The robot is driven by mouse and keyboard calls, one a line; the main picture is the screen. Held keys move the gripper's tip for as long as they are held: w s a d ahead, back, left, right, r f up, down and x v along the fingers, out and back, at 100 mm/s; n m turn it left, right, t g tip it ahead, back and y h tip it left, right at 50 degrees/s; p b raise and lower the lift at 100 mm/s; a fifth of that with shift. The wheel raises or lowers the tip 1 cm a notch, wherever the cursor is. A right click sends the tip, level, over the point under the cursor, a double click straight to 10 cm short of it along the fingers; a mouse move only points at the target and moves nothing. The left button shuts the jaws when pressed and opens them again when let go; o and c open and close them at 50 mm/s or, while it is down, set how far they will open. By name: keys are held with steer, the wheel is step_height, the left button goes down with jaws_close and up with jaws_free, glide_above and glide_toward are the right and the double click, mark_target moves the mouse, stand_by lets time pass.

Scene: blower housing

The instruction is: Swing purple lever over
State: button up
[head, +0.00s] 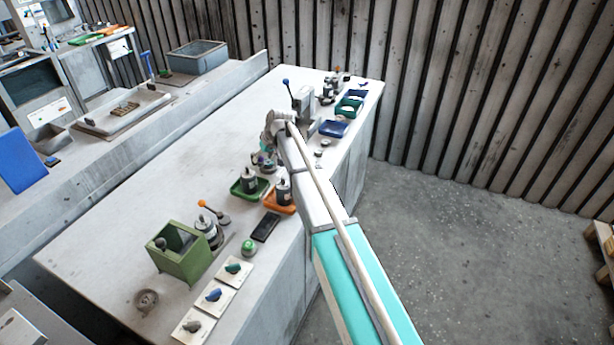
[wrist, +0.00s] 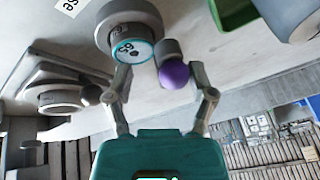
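The purple lever shows in the wrist view as a purple ball knob (wrist: 174,75) on a short grey stem. It stands beside a round grey housing (wrist: 128,22) with a teal-ringed dial face. My gripper (wrist: 160,73) is open, and the knob appears between its two fingers, nearer the right one. I cannot tell whether a finger touches it. In the head view my gripper (head: 263,156) is low over the bench, behind the green tray, and my arm and gripper hide most of the lever there.
Near my gripper are a green tray (head: 238,192) and an orange tray (head: 272,207), each with a dark-banded bottle. A grey fixture with a dark knob (wrist: 91,95) is left in the wrist view. A blue-knobbed lever (head: 286,83) rises behind. The bench's left half (head: 150,190) is clear.

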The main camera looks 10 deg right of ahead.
steer(key=n, duration=0.1)
steer(key=w+d+n+g, duration=0.1)
steer(key=n, duration=0.1)
steer(key=shift+w+y, duration=0.15)
steer(key=shift+y, duration=0.25)
steer(key=shift+d+r+n, duration=0.15)
steer(key=shift+n, duration=0.15)
steer(key=p+v, duration=0.2)
steer(key=shift+r+p, duration=0.4)
steer(key=p+v, duration=1)
steer(key=v, duration=0.1)
steer(key=s+d+f+m+h, duration=0.1)
steer(key=s+d+m, duration=0.1)
steer(key=s, duration=0.9)
steer(key=s+d+f+m+g+h+b, duration=0.1)
steer(key=s+d+f+m+h, duration=0.1)
steer(key=s, duration=0.9)
steer(key=shift+s+d+m+g+b, duration=0.3)
steer(key=shift+s+m, duration=0.1)
steer(key=shift+m, duration=0.3)
steer(key=s+d+f+m+h, duration=0.1)
steer(key=s+d+m, duration=0.1)
steer(key=s, duration=1)
steer(key=shift+d+m+g+h+b, duration=0.2)
steer(key=shift+m+g+h+b, duration=0.1)
steer(key=shift+m+b, duration=0.1)
